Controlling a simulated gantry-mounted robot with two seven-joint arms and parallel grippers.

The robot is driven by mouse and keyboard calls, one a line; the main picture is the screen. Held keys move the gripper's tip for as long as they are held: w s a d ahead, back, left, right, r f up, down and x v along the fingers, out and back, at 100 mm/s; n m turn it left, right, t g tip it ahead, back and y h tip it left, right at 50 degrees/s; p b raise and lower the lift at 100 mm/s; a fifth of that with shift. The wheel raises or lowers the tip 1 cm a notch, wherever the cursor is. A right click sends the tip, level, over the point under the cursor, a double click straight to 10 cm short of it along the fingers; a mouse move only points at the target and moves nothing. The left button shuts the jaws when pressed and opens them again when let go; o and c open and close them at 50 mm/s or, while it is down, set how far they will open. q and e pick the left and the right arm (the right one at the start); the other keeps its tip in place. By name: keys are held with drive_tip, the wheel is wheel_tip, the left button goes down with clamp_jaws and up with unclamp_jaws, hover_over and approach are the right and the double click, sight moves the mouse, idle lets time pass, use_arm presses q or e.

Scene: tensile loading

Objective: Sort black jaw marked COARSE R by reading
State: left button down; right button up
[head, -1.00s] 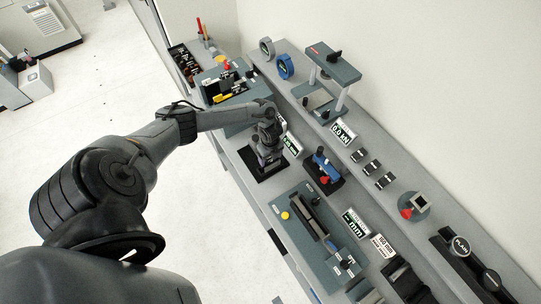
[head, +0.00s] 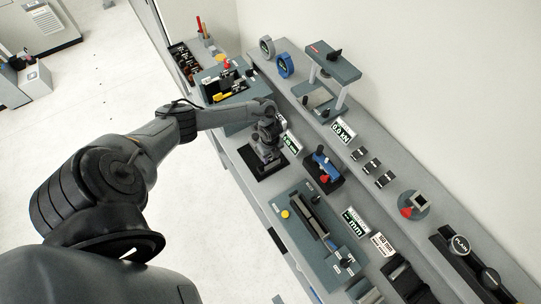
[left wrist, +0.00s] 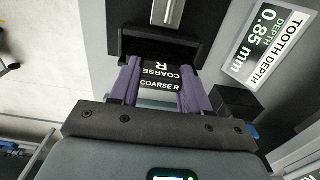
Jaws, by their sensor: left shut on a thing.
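My left gripper (head: 265,156) is low over a black base (head: 271,172) on the bench. In the left wrist view its two purple fingers (left wrist: 163,82) are shut on the black jaw (left wrist: 161,72), which is labelled COARSE R. The jaw's front end is at a black housing (left wrist: 122,42); I cannot tell how far in it sits. A sign (left wrist: 262,46) beside it reads TOOTH DEPTH, 0.85 mm. My right gripper is not in view.
A blue-and-black device (head: 325,168) stands close right of the gripper. Several small black blocks (head: 372,167) lie on the rear shelf. A grey tool board (head: 225,85) is at the back left.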

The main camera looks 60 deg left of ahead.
use_arm(q)
drive_tip(key=shift+a, duration=0.1)
drive_tip(key=shift+c, duration=2.3)
unclamp_jaws()
